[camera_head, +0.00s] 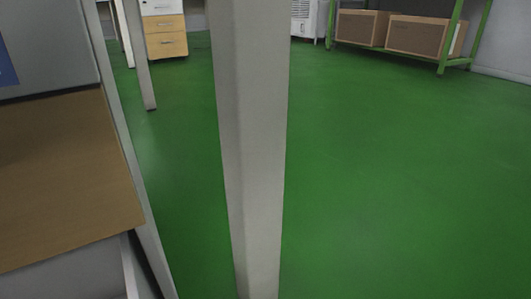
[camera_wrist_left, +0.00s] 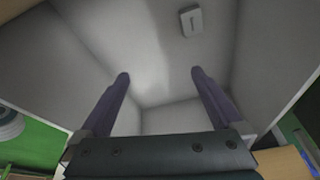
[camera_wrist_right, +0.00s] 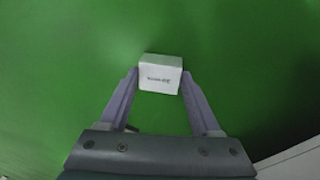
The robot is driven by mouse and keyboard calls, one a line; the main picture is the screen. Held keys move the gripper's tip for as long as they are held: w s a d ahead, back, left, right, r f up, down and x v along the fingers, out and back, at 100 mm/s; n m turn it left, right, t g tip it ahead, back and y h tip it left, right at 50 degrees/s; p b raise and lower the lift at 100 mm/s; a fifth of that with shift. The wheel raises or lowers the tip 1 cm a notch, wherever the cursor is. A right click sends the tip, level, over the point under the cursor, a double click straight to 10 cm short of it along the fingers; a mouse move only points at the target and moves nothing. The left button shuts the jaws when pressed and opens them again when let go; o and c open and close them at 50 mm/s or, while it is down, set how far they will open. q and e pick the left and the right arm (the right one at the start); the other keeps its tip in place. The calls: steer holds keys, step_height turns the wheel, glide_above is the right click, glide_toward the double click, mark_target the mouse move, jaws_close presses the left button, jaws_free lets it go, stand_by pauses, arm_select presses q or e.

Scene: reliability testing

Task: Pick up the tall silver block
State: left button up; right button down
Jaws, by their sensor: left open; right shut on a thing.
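A small pale silver-white block (camera_wrist_right: 160,74) with dark print on its front sits between the fingertips of my right gripper (camera_wrist_right: 160,76) in the right wrist view. That gripper is shut on it, one finger at each side, with green floor behind it. How tall the block is cannot be told from this end-on view. My left gripper (camera_wrist_left: 160,76) is open and empty in the left wrist view, facing pale grey walls that meet in a corner. A small pale rectangular item (camera_wrist_left: 191,21) with a dark mark lies beyond its right finger. The head view shows neither gripper.
In the head view a pale grey post (camera_head: 252,140) stands close in the middle. A brown board (camera_head: 65,170) is at the left. A drawer unit (camera_head: 165,38) and a green shelf frame (camera_head: 445,40) with cardboard boxes (camera_head: 415,35) stand at the back. The green floor (camera_head: 400,180) at right is clear.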

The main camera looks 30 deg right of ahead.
step_height(320, 180, up, 20)
steer(key=p, duration=1.8)
